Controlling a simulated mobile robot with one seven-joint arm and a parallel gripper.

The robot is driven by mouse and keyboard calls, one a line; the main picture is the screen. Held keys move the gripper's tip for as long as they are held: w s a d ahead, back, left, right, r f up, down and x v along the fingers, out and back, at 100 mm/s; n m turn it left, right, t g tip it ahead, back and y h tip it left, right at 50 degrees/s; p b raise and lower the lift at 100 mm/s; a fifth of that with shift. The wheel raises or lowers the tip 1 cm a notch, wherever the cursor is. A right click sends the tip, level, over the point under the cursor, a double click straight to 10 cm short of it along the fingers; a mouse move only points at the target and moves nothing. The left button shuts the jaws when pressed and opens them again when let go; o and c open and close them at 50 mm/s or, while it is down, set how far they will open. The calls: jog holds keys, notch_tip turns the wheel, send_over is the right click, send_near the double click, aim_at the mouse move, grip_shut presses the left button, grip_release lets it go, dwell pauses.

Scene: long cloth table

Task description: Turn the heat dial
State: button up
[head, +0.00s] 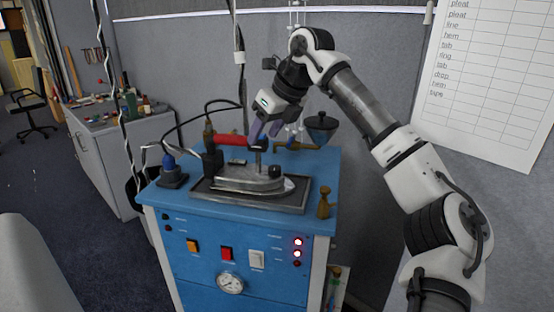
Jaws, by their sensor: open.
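A steam iron (248,180) rests on a dark tray (205,194) on top of a blue cabinet (180,258). Its red handle (229,139) shows above its metal body. A small dark round part (259,143) sits on a post at the handle's right end; I cannot tell for sure whether it is the heat dial. A round white gauge (230,284) is on the cabinet's front. My gripper (266,132) is open, pointing down at the right end of the handle, with its fingertips close to the dark part. I cannot tell whether they touch it.
A dark funnel-like cup (320,127) stands close to the right of my gripper. A brass-coloured piece (324,203) stands at the cabinet's right edge. Black cables (207,104) hang at the left. A grey wall (190,65) is behind. Open floor lies left.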

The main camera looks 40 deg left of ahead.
aim_at(275, 168)
jog(key=w+d+r+m+t+h, duration=0.1)
jog(key=w+d+t+h, duration=0.1)
jog(key=w+d, duration=0.2)
jog(key=shift+y, duration=0.3)
jog(key=p+x, duration=0.3)
jog(key=x, duration=1)
jog(key=shift+s+a+f+p, duration=0.1)
jog(key=shift+a+p, duration=0.05)
jog(key=shift+p, duration=0.25)
jog(key=shift+c, duration=0.4)
